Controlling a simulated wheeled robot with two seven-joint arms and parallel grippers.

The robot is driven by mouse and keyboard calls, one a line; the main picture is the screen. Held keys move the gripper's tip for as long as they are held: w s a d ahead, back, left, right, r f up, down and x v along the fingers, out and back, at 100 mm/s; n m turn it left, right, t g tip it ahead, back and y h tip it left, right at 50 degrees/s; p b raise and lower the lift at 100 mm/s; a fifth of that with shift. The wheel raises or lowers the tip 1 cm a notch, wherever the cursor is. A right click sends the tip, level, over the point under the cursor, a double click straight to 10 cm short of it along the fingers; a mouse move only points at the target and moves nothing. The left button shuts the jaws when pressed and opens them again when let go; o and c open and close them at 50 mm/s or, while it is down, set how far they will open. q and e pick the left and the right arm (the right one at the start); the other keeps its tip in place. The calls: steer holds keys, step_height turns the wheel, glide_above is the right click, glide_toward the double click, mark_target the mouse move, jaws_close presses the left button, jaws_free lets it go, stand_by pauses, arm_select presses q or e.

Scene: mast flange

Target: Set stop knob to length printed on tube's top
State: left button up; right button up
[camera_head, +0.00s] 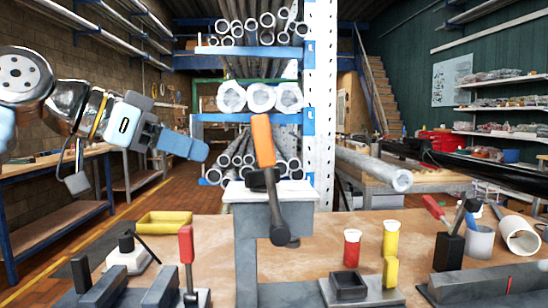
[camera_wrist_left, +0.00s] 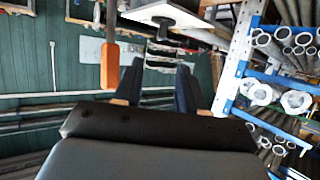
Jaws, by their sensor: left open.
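My left gripper (camera_head: 190,146) is raised at the left in the head view, left of an orange lever handle (camera_head: 263,138). It is open and empty. The wrist view shows its two dark fingers (camera_wrist_left: 159,90) apart, with the orange handle (camera_wrist_left: 109,66) beside them on the left, not between them. A black knob (camera_head: 126,241) sits on a white block at the front left. Whether either is the stop knob, I cannot tell. No printed length is readable. My right gripper does not show.
A red-handled toggle (camera_head: 186,246) stands at the front left, near a yellow tray (camera_head: 163,222). Red (camera_head: 352,248) and yellow (camera_head: 390,238) containers stand right of the post. A short pale tube (camera_head: 519,234) lies at the right. Bench space between is partly clear.

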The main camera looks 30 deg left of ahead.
mark_target(254, 171)
arm_select(q)
steer(key=x, duration=1.3)
steer(key=shift+w+f, duration=0.2)
steer(key=shift+w, duration=0.2)
jaws_close()
